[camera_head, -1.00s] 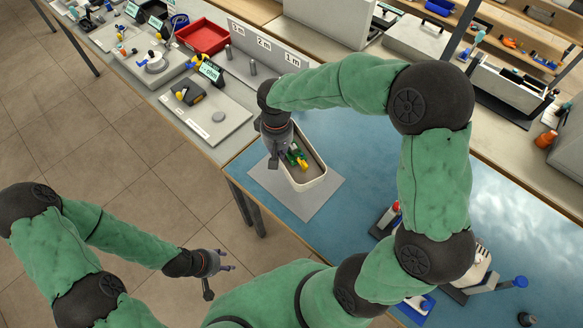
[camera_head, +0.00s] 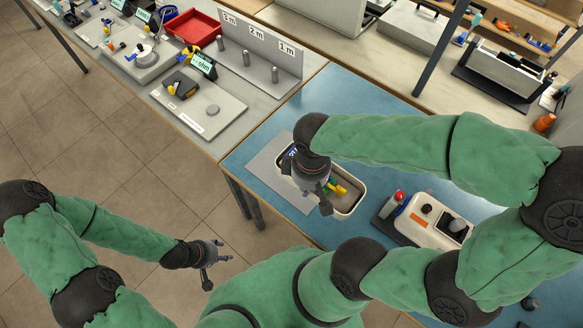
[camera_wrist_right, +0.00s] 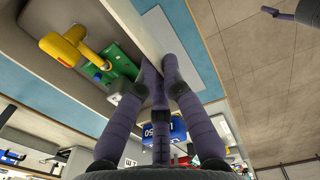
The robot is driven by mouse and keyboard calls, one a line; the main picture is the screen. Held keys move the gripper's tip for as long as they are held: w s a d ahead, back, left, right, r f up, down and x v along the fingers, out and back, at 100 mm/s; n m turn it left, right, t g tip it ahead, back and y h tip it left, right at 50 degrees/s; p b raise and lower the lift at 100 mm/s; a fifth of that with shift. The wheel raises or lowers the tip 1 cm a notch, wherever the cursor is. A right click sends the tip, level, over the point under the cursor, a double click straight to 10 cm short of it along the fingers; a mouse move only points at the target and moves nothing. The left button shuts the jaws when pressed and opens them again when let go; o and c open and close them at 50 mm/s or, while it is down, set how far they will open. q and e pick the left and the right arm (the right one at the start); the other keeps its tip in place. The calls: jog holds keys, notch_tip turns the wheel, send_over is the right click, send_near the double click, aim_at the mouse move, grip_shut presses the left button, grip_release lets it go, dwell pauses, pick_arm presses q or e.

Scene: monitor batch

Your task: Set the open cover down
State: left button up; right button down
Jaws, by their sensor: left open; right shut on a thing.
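The open cover (camera_head: 352,200) is a tray-like pale shell with a rounded rim and a grey inside, with its hollow facing up. Green and yellow parts (camera_head: 338,187) show inside it. My right gripper (camera_head: 325,203) is shut on the cover's near side wall. In the right wrist view its fingers (camera_wrist_right: 160,75) straddle the pale wall (camera_wrist_right: 138,28). The cover is over the right part of a grey mat (camera_head: 264,163); I cannot tell whether it touches. My left gripper (camera_head: 222,250) is open and empty over the floor, left of the blue table.
A pale device (camera_head: 410,222) with a red knob (camera_head: 400,196) stands to the right of the cover on the blue table (camera_head: 370,100). A grey bench (camera_head: 215,147) with a test board and red bin (camera_head: 193,27) is behind left. Bare blue table lies behind the cover.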

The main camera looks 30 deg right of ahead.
jog(key=w+f, duration=0.1)
jog(key=w, duration=0.1)
jog(key=w+f+b, duration=0.1)
jog(key=w, duration=0.2)
jog(key=w+f+b, duration=0.1)
jog(key=w, duration=0.2)
jog(key=shift+f, duration=0.4)
jog(key=w+f+b, duration=0.1)
jog(key=w+f, duration=0.1)
jog(key=f, duration=0.1)
jog(key=w+f+b, duration=0.2)
jog(key=w+f, duration=0.1)
jog(key=shift+w+d, duration=0.1)
jog(key=shift+w, duration=0.15)
jog(key=shift+f+b, duration=0.5)
jog(key=shift+f, duration=1)
jog(key=c, duration=1.8)
grip_release()
jog(key=shift+f, duration=0.2)
jog(key=o, duration=0.4)
